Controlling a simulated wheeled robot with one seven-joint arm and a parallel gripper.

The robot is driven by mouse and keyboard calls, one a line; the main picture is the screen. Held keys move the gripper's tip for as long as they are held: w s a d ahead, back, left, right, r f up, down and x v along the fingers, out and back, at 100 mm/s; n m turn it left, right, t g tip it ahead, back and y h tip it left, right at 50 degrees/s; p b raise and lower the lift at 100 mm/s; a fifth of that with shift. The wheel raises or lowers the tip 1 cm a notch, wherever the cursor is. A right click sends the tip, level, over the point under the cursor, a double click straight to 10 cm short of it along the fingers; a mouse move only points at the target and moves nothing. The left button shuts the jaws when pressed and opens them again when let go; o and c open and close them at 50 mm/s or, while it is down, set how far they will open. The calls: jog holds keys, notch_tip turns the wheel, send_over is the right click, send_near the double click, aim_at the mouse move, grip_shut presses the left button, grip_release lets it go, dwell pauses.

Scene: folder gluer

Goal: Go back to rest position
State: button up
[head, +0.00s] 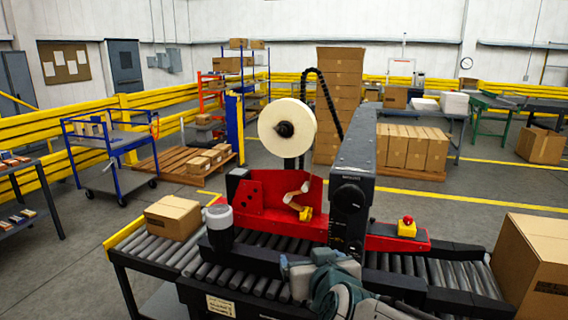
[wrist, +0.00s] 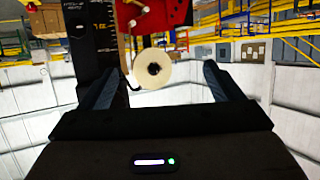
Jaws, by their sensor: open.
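My gripper (wrist: 158,95) is open in the wrist view, its two dark fingers spread apart with nothing between them. The wrist view is upside down and looks toward the red and black taping machine. In the head view my arm reaches in from the bottom, in front of the machine's roller conveyor (head: 262,285); the fingertips are hard to make out there. The machine (head: 258,205) has a red body, a black column (head: 352,195) and a large cream tape roll (head: 287,110). The roll also shows in the wrist view (wrist: 170,66), beyond the fingers.
A cardboard box (head: 173,217) sits on the conveyor's left part. A larger box (head: 535,265) stands at the right end. A red emergency button (head: 407,221) on a yellow base is right of the column. A blue cart (head: 112,150) and yellow rails stand behind.

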jog(key=s+d+f+g+h, duration=0.1)
jog(key=s+d+f+g, duration=0.3)
jog(key=s, duration=0.3)
jog(key=s+d+f+m+g+h, duration=0.1)
jog(key=s+d+f+g, duration=0.4)
jog(key=s, duration=0.3)
jog(key=shift+d+m+g, duration=0.2)
jog(key=shift+m+g, duration=0.1)
jog(key=shift+g, duration=0.4)
dwell(1.9)
